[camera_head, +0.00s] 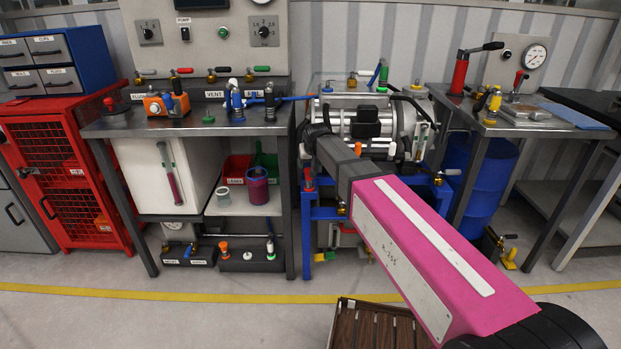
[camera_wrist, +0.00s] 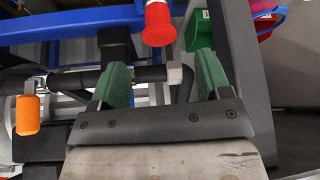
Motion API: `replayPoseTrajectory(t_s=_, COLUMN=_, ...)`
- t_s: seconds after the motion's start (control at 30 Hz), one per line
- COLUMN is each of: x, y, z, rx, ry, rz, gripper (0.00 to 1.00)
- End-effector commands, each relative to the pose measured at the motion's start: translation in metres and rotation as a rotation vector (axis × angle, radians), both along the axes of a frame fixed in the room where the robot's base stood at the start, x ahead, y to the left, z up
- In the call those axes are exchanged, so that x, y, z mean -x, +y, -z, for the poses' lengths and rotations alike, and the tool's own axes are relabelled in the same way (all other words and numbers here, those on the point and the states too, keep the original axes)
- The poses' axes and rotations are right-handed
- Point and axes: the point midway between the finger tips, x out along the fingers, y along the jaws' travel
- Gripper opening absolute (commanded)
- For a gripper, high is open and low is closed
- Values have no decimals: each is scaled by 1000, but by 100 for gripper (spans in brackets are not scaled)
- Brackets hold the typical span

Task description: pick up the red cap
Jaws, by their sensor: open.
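The red cap (camera_head: 308,176) sits at the front left of the blue frame, to the right of the workbench leg. In the wrist view the red cap (camera_wrist: 158,24) is at the top centre, with its wide rim towards the gripper. My gripper (camera_wrist: 163,78) has two green finger pads held apart, with no cap between them. The cap lies beyond the fingertips, apart from them. A dark rod with a grey end (camera_wrist: 174,74) shows between the pads; its depth is unclear. In the head view the gripper's fingers are hard to make out at the end of my arm.
The blue frame (camera_wrist: 75,22) and motor unit (camera_head: 352,118) are close to the gripper. An orange cap (camera_wrist: 28,115) is at the left in the wrist view. A green bin (camera_wrist: 197,32) is beyond the right finger. The workbench (camera_head: 190,122) stands to the left.

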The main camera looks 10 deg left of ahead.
Motion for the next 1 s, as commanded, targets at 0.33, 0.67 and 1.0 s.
replayPoseTrajectory(t_s=0.33, x=-18, y=8, z=35, rx=0, ry=1, rz=0, gripper=71)
replayPoseTrajectory(t_s=0.67, x=-37, y=15, z=69, rx=1, ry=2, rz=0, gripper=71)
replayPoseTrajectory(t_s=1.0, x=-40, y=16, z=78, rx=0, ry=1, rz=0, gripper=68)
